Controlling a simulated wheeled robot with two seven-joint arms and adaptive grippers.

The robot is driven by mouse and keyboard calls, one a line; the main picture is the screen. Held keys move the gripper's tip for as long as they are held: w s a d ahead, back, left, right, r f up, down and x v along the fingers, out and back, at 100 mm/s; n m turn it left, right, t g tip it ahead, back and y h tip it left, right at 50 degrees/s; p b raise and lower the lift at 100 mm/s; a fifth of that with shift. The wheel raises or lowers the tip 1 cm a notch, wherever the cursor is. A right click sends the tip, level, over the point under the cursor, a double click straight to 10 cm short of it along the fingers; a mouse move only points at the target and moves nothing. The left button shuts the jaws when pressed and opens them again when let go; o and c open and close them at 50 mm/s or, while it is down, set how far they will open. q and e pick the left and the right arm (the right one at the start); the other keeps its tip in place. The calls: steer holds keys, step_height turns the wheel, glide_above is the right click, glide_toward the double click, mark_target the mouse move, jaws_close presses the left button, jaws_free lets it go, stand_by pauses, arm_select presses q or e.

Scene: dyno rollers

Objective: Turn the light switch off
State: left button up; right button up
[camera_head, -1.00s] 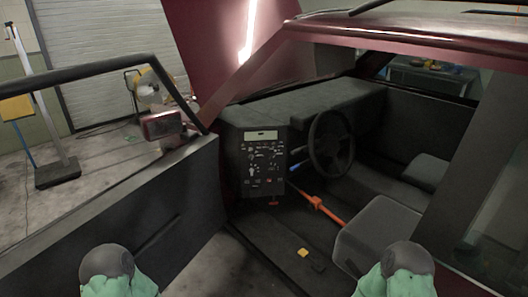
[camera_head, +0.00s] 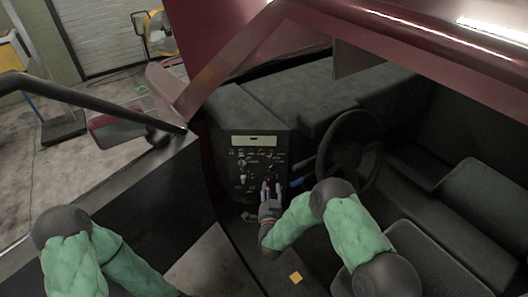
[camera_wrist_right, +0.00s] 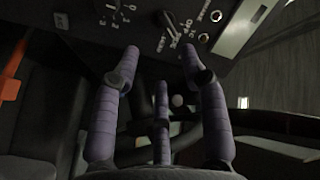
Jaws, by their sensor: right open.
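The dark control panel (camera_head: 247,165) is at the left end of the dashboard, with a small display and rows of switches and knobs. My right gripper (camera_head: 271,188) is open in front of its lower right part. In the right wrist view, the purple fingers of my right gripper (camera_wrist_right: 160,62) are spread and hold nothing. Their tips are close to the panel face (camera_wrist_right: 140,25), below a lever-like switch (camera_wrist_right: 168,22) with white lettering beside it. I cannot tell which control is the light switch or how it is set. My left arm is at the lower left; its gripper is out of view.
The steering wheel (camera_head: 350,150) is right of the panel. The open car door (camera_head: 110,210) with its mirror (camera_head: 118,132) is at the left. Seats (camera_head: 435,255) are at the right. A small yellow object (camera_head: 295,277) lies on the car floor.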

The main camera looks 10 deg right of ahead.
mark_target(269, 165)
steer(key=b+x, duration=0.2)
steer(key=x, duration=0.9)
steer(key=shift+r, duration=0.4)
jaws_close()
